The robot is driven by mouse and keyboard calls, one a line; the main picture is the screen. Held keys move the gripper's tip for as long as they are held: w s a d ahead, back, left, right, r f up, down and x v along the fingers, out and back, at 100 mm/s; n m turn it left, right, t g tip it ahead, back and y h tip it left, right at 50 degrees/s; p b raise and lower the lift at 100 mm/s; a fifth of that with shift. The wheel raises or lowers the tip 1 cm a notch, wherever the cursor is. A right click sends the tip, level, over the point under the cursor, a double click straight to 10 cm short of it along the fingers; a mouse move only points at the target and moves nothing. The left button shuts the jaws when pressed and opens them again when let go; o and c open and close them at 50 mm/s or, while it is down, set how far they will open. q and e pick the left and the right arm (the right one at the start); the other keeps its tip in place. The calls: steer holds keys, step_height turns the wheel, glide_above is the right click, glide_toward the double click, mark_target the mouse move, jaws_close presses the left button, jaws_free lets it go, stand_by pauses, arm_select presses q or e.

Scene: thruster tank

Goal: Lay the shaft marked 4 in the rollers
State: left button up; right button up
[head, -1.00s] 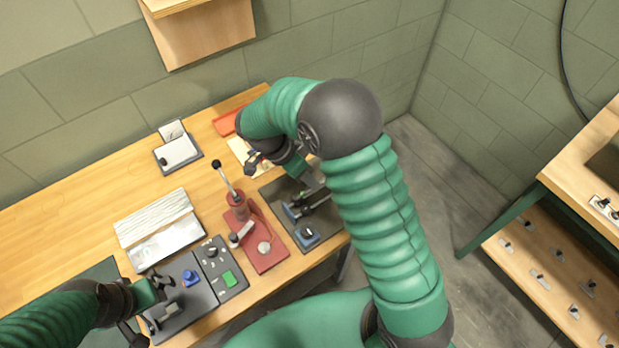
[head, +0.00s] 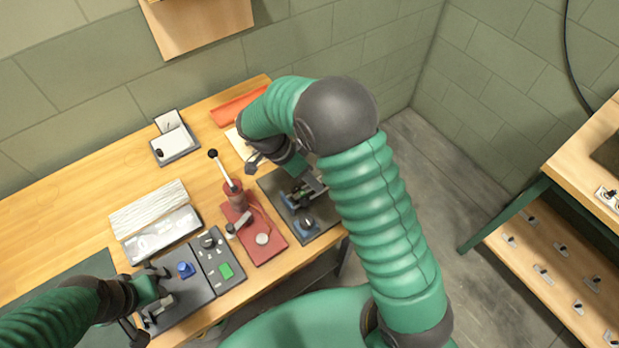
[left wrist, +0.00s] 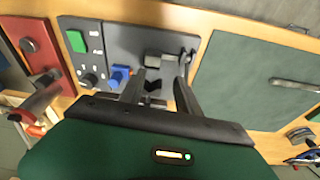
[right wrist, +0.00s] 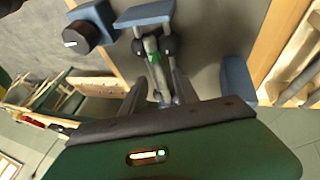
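A grey metal shaft (right wrist: 152,55) with a green mark lies along a stand with blue end pieces (right wrist: 145,15) and dark round rollers beside it. I cannot read a number on the shaft. The stand sits on a dark plate (head: 326,236) at the bench's right end. My right gripper (right wrist: 158,88) is over the shaft, its fingers apart on either side; it looks open, and contact is not clear. The forearm partly hides this in the head view. My left gripper (left wrist: 162,78) is open and empty over the dark control panel (head: 205,283).
A red lever press (head: 265,240) stands between the control panel and the dark plate. The panel carries a blue knob (head: 186,269) and a green button (head: 226,271). A silver tray (head: 165,238) and a small scale-like box (head: 176,146) lie further left.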

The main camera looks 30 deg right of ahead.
steer(key=v, duration=1.6)
steer(key=shift+w+a+r, duration=0.2)
steer(key=shift+w+r, duration=0.05)
